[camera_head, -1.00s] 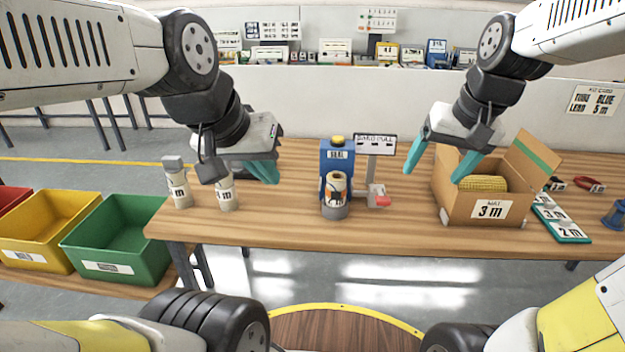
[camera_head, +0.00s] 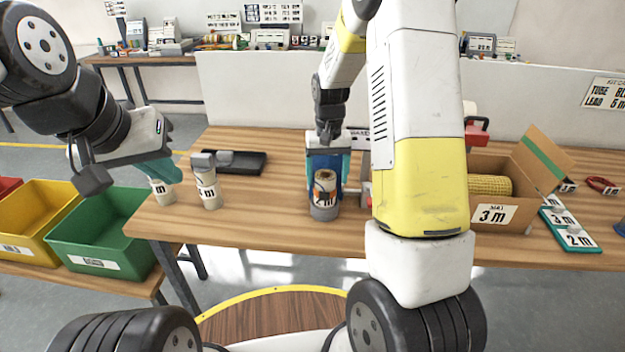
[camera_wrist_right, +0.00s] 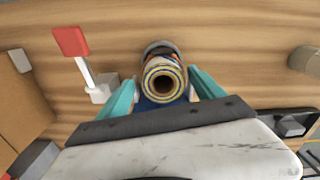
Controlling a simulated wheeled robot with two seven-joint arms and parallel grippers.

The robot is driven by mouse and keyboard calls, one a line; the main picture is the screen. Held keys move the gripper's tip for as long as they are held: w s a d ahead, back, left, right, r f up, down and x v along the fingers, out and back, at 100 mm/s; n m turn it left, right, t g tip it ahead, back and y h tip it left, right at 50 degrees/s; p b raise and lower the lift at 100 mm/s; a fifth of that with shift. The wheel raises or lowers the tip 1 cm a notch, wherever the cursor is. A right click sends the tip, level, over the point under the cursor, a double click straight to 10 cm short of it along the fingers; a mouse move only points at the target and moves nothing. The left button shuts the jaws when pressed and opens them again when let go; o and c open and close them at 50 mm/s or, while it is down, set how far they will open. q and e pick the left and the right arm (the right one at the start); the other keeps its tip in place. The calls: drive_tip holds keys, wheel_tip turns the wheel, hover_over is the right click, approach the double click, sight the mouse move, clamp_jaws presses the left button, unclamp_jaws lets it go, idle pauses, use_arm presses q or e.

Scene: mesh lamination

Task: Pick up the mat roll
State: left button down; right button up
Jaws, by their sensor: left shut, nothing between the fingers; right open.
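The right wrist view shows both fingers (camera_wrist_right: 163,92). My left gripper (camera_head: 170,168) is shut and empty at the table's left end, near two pale labelled cylinders. A yellow textured roll (camera_head: 490,185) lies in a cardboard box.
The cardboard box (camera_head: 488,216), marked 3 m, stands right of my right arm. A dark tray (camera_head: 240,162) lies behind the cylinders (camera_head: 207,186). A green bin (camera_head: 97,228) and yellow bin (camera_head: 38,215) stand left.

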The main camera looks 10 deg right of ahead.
sight(325, 188)
drive_tip(key=f, duration=0.4)
drive_tip(key=shift+a+f, duration=0.2)
drive_tip(key=shift+a, duration=0.05)
drive_tip(key=shift+c, duration=0.5)
drive_tip(key=shift+r, duration=0.1)
clamp_jaws()
